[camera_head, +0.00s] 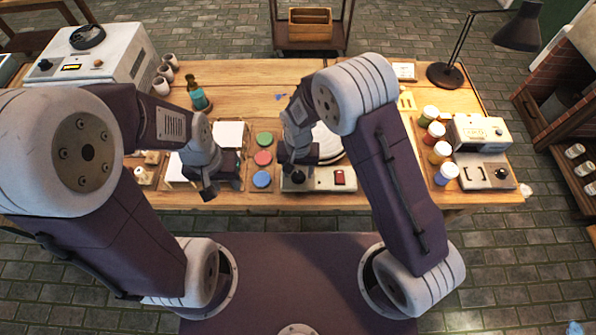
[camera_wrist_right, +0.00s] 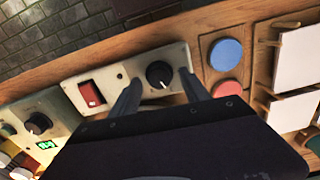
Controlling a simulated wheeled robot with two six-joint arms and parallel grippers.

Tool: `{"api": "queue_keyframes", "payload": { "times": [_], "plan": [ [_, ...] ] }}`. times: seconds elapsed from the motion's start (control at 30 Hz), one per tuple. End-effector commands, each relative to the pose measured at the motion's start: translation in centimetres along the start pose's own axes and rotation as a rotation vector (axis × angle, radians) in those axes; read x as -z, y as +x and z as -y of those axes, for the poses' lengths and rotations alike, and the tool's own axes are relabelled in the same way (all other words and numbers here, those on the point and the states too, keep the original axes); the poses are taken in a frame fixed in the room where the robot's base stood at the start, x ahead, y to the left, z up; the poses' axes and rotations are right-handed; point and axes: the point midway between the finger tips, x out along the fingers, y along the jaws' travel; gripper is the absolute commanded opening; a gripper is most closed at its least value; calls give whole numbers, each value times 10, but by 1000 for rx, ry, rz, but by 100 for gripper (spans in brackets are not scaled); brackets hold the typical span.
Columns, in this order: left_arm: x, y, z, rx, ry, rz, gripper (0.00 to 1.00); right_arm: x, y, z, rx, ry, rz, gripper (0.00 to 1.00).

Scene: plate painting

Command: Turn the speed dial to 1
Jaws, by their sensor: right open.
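The speed dial (camera_wrist_right: 159,74) is a black round knob with a white pointer mark on a pale control panel. In the right wrist view the pointer aims toward the lower right; I cannot read any numbers. A red switch (camera_wrist_right: 92,93) sits beside it on the same panel, and also shows in the head view (camera_head: 339,177). My right gripper (camera_wrist_right: 160,79) is open, its fingers on either side of the dial; contact cannot be told. In the head view my right gripper (camera_head: 297,178) largely hides the dial. My left gripper (camera_head: 208,191) hangs over the table's left half; its opening is unclear.
A white round plate (camera_head: 328,148) sits behind the panel. Green, red and blue discs (camera_head: 262,179) lie left of it. Several paint jars (camera_head: 441,152) and another machine with a knob (camera_head: 484,172) stand to the right. A white oven-like box (camera_head: 92,58) stands at back left.

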Motion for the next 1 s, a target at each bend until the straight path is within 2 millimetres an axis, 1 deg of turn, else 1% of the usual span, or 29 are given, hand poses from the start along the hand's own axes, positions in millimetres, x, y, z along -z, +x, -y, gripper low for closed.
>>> {"api": "queue_keyframes", "payload": {
  "times": [0.1,0.33,0.37,0.4,0.47,0.5,0.53,0.77,1.0],
  "plan": [
    [0,0,0,0,0,0,36,0,8,0,0,0,0,54],
    [0,0,0,0,0,0,36,0,9,0,1,0,-1,54],
    [0,0,0,0,0,0,36,0,9,0,1,0,-1,48],
    [0,0,0,0,0,0,36,0,9,0,1,0,-1,37],
    [0,0,0,0,0,0,36,0,9,0,1,0,-1,21],
    [0,0,0,0,0,0,36,0,9,0,1,0,-1,10],
    [0,0,0,0,0,0,36,0,9,0,1,0,-1,1],
    [0,-1,0,0,0,0,36,0,9,0,1,-9,-1,0],
    [0,-4,0,0,0,0,36,0,8,0,0,-103,-1,0]
  ]
}}
